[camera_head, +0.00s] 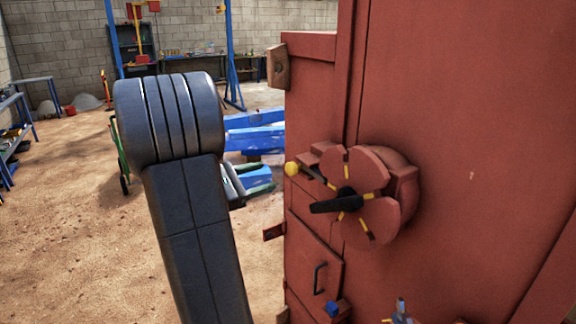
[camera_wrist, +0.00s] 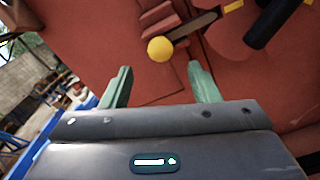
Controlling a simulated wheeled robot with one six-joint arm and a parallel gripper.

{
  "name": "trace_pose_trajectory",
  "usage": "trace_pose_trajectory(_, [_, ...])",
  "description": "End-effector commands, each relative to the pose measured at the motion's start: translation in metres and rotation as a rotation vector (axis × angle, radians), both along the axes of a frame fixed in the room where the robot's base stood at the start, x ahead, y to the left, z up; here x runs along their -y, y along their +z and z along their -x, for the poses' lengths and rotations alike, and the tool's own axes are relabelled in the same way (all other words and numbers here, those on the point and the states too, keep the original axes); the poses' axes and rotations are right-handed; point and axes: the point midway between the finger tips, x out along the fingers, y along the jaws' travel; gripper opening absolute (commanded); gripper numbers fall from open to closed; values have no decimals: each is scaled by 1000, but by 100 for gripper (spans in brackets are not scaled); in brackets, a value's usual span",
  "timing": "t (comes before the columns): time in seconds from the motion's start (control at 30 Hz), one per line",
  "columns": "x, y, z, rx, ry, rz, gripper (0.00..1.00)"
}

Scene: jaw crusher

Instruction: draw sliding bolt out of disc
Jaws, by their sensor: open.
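The red disc (camera_head: 372,222) with yellow marks is mounted on the side of the red crusher. A black handle (camera_head: 336,205) crosses its middle. The sliding bolt (camera_head: 315,176) is a dark rod at the disc's upper left, ending in a yellow ball knob (camera_head: 291,169). In the wrist view the yellow knob (camera_wrist: 160,49) and the dark bolt (camera_wrist: 193,26) lie beyond my fingers. My gripper (camera_wrist: 160,80) is open and empty, with its two green fingers apart and the knob ahead between their lines. In the head view my arm mostly hides the gripper, left of the knob.
The red crusher wall (camera_head: 480,130) fills the right side. Below the disc is a small hatch with a black handle (camera_head: 319,278), near a blue block (camera_head: 332,308). Blue beams (camera_head: 258,133) lie behind my arm. Sandy floor is open at left.

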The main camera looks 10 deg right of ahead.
Motion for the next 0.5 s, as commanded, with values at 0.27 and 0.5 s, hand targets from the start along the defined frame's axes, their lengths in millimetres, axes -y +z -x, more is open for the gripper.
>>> trace_pose_trajectory(0.27, [46,2,-16,-2,-5,1,55])
trace_pose_trajectory(0.5, [75,1,-27,-1,-4,-1,55])
